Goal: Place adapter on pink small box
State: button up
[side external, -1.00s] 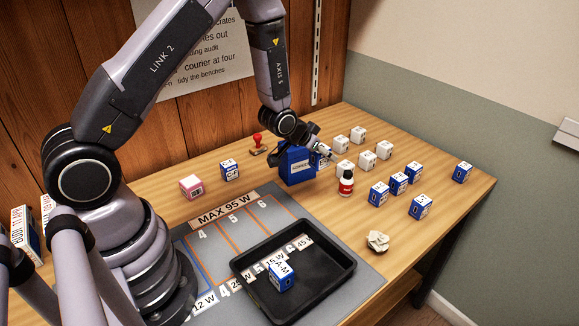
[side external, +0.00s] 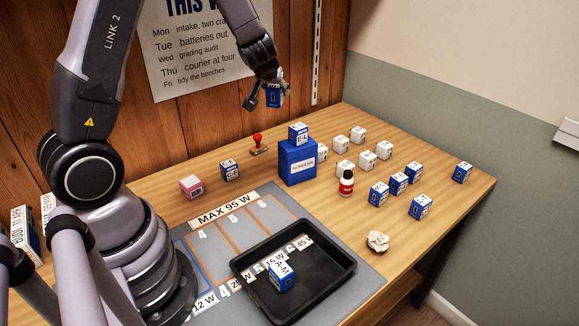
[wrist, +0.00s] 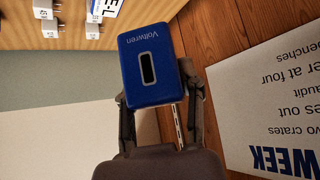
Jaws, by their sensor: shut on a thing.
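My gripper (side external: 264,96) is shut on a blue adapter (side external: 274,97) and holds it high above the table, in front of the wall. In the wrist view the held adapter (wrist: 150,65) shows a blue face with a dark slot and the word Voltwren, between the two fingers. The pink small box (side external: 191,187) sits on the table at the left, well below and to the left of my gripper. Nothing rests on its top.
A blue adapter (side external: 298,133) stands on a larger blue box (side external: 297,165). A black tray (side external: 333,287) holds one adapter. A red stamp (side external: 258,144), a bottle (side external: 346,184) and several white and blue adapters stand around.

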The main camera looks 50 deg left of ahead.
jog(key=s+a+n+g+y, duration=0.3)
jog(key=s+a+n+g, duration=0.2)
jog(key=s+a+n, duration=0.35)
jog(key=n+g, duration=0.5)
jog(key=n, duration=0.1)
send_over(186, 179)
jog(key=f, duration=0.1)
jog(key=shift+h, duration=0.3)
notch_tip(186, 179, down, 19)
jog(key=shift+f, duration=0.15)
jog(key=shift+f, duration=0.15)
jog(key=o, duration=1.1)
